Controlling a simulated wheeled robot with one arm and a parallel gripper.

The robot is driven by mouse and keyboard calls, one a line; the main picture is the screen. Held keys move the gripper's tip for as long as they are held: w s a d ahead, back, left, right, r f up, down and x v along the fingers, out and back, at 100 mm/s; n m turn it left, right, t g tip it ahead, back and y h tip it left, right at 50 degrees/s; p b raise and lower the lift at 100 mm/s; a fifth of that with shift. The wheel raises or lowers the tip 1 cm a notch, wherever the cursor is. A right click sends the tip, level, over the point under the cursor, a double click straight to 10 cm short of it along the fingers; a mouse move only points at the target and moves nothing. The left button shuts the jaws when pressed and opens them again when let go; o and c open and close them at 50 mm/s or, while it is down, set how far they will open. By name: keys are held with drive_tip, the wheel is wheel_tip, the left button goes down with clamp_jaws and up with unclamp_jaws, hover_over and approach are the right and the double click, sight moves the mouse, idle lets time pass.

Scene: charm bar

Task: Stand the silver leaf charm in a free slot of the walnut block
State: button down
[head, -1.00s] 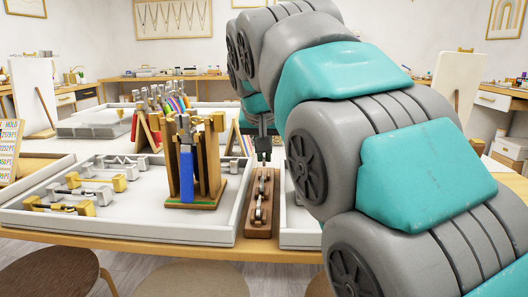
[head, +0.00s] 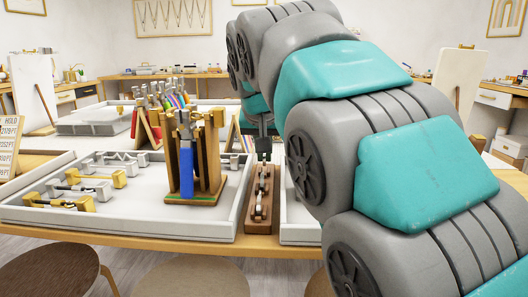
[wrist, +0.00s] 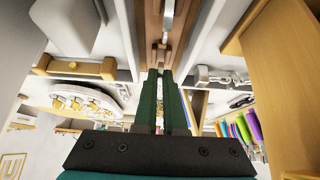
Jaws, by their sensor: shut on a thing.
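The walnut block (head: 251,222) is a long, narrow wooden holder between the white trays in the head view. It also shows beyond the fingertips at the top of the wrist view (wrist: 152,20). Several silver charms (head: 260,202) are in its row. My gripper (head: 263,156) points down over the block's far end. In the wrist view, its dark fingers (wrist: 161,73) are close together, shut on a small metallic thing (wrist: 161,54), apparently the silver leaf charm. Its shape, and whether it touches the block, cannot be told.
A white tray (head: 120,222) left of the block holds a wooden stand (head: 210,165) with a blue strip and several gold-ended holders (head: 60,203). Another white tray (head: 298,232) is close on the right, partly hidden by my arm. Stools stand in front.

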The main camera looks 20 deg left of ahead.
drive_tip(key=shift+f+b, duration=0.4)
drive_tip(key=shift+f, duration=0.35)
idle(1.8)
drive_tip(key=c, duration=0.9)
unclamp_jaws()
drive_tip(key=shift+r, duration=0.15)
drive_tip(key=shift+p+v, duration=0.95)
drive_tip(key=shift+v, duration=1.95)
drive_tip(key=shift+s, duration=0.1)
